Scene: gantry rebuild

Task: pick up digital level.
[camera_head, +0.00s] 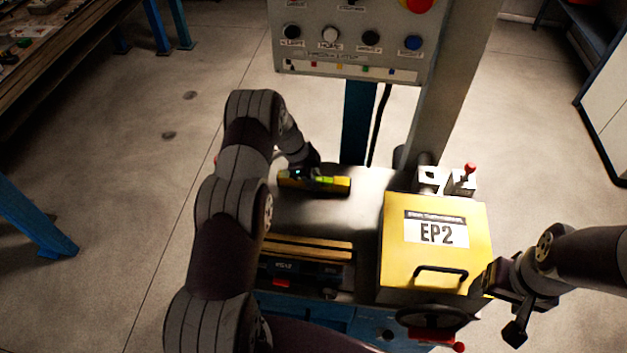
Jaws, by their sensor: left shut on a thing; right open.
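The digital level (335,185) is a short yellow bar with dark parts, at the back of the dark bench top. My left gripper (303,176) reaches down from above and is shut on the digital level. The gripper and wrist cover part of its left half. I cannot tell whether the level touches the surface or is just above it. My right gripper (505,307) is open and empty, at the right beside the yellow EP2 box.
The yellow EP2 box (470,235) with a black handle fills the bench's right side. A dark unit with wooden strips (310,248) lies at the front left. A post and a grey control panel (350,45) stand behind. A black handwheel (430,318) is at the front.

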